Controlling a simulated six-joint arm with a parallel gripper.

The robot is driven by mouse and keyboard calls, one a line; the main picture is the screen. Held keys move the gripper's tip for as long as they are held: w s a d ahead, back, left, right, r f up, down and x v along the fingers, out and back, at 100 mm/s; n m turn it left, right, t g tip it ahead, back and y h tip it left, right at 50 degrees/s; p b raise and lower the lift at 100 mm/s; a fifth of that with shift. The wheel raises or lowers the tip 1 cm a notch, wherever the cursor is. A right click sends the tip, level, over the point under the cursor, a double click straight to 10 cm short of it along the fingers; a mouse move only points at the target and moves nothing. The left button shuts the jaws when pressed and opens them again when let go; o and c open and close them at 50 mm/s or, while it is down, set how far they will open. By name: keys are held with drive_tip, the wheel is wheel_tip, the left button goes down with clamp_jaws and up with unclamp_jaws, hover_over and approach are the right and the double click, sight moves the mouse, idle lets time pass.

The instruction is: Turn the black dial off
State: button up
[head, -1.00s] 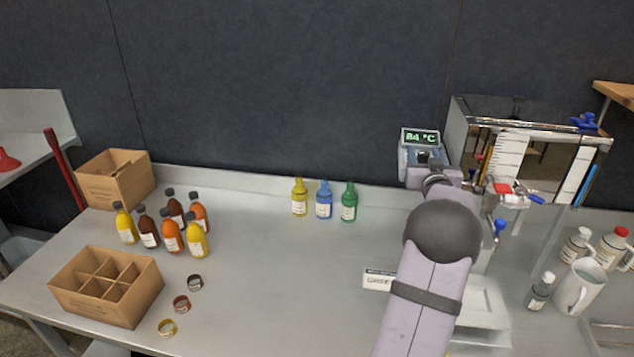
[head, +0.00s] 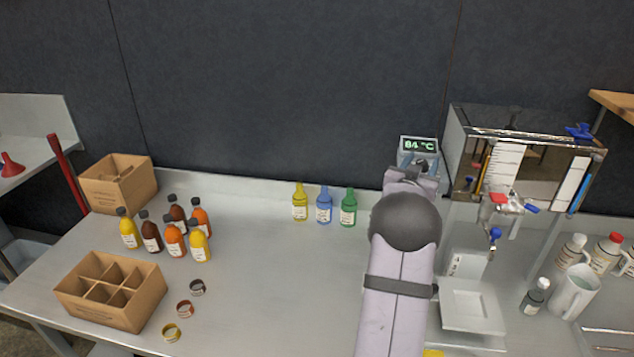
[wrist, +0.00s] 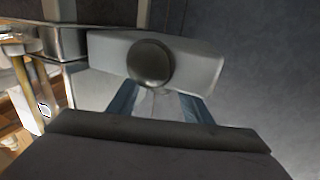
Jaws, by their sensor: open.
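The black dial (wrist: 150,62) shows as a round dark knob on the pale front of a control box (wrist: 200,68) in the wrist view. In the head view the control box (head: 408,158) stands at the back, with a display (head: 418,145) reading 84 °C; my arm hides most of its lower front. My gripper (wrist: 160,105) is open, its two bluish fingers pointing at the box just below the dial in the wrist picture. Whether the fingers touch the dial or box cannot be told. The gripper is mostly hidden behind my arm in the head view.
The glass-sided evaporator tank (head: 530,160) with red and blue valves stands just right of the box. A scale (head: 470,305) sits below it. Yellow, blue and green bottles (head: 325,205) stand to the left. A white jug (head: 575,290) is at the right.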

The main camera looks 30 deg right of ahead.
drive_tip(key=g+p, duration=0.1)
drive_tip(key=m+g+h+p, duration=0.1)
drive_tip(key=p, duration=0.1)
drive_tip(key=shift+w+a+r, duration=0.1)
drive_tip(key=shift+r, duration=0.15)
drive_tip(key=m+g+p, duration=0.2)
drive_tip(key=g+p, duration=0.1)
drive_tip(key=shift+f+m+g+h, duration=0.15)
drive_tip(key=shift+m+g+h, duration=0.15)
drive_tip(key=shift+h, duration=0.1)
drive_tip(key=shift+a+f, duration=0.2)
drive_tip(key=w+a+f+n+t+y+b, duration=0.1)
drive_tip(key=w+a+n+t+y, duration=0.2)
drive_tip(key=a, duration=1.1)
drive_tip(key=w+a+f+n+t+y, duration=0.2)
drive_tip(key=w+a+n+t+y, duration=0.2)
drive_tip(key=a, duration=1)
drive_tip(key=shift+w+f+n+y+b, duration=0.15)
drive_tip(key=shift+w+n+y+b, duration=0.3)
drive_tip(key=shift+w+y, duration=0.9)
drive_tip(key=shift+s, duration=0.15)
